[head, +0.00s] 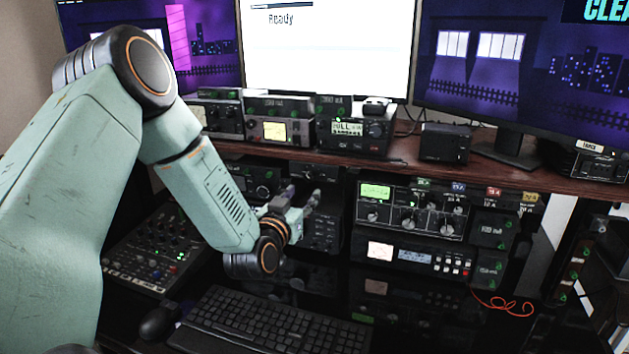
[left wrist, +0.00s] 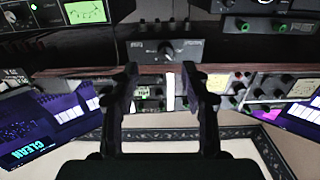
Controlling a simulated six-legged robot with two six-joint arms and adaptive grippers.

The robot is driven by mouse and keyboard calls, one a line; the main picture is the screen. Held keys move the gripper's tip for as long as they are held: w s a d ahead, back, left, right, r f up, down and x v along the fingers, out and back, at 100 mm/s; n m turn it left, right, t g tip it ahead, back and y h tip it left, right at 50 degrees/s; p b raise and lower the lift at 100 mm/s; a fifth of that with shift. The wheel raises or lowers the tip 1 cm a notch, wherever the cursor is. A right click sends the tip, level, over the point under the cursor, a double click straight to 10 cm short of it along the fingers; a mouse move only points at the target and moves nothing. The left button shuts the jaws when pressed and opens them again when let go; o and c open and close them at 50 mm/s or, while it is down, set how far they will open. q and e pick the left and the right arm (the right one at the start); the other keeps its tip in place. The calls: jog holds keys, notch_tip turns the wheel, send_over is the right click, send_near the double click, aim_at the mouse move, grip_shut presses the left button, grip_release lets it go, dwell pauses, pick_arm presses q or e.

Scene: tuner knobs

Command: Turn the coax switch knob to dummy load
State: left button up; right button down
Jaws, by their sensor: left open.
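A small dark box (left wrist: 185,57) with a single round knob (left wrist: 166,48) is ahead of my left gripper in the left wrist view, which shows the scene upside down. It looks like the coax switch, but its labels are too small to read. My left gripper (left wrist: 160,72) is open, and the knob appears between and beyond its two fingertips. The fingers look empty and apart from the knob. In the head view, my left gripper (head: 302,196) is in front of the equipment under the shelf. It partly hides that area, and I cannot make out the knob there.
A wooden shelf (head: 405,163) with several radios runs above the gripper. A tuner unit (head: 410,210) with several knobs stands to the right. A mixer (head: 160,245), a keyboard (head: 265,322) and a mouse (head: 159,322) lie on the desk below.

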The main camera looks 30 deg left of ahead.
aim_at(310, 178)
pick_arm(q)
jog(key=x, duration=0.6)
jog(key=shift+w+a+b, duration=0.2)
jog(key=shift+a+b, duration=0.05)
jog(key=shift+b, duration=0.05)
jog(key=shift+a, duration=0.25)
jog(key=shift+s+a+r, duration=0.25)
jog(key=shift+s, duration=0.05)
jog(key=shift+w+d, duration=0.25)
jog(key=shift+w+d+f, duration=0.1)
jog(key=shift+w+f, duration=0.15)
jog(key=shift+w, duration=0.1)
jog(key=c, duration=0.3)
jog(key=shift+s+a+r, duration=0.1)
jog(key=shift+s+a, duration=0.15)
jog(key=shift+s, duration=0.05)
jog(key=c, duration=0.3)
jog(key=shift+s, duration=0.1)
jog(key=shift+c, duration=0.7)
jog(key=shift+d+r, duration=0.1)
jog(key=shift+r, duration=0.05)
grip_shut()
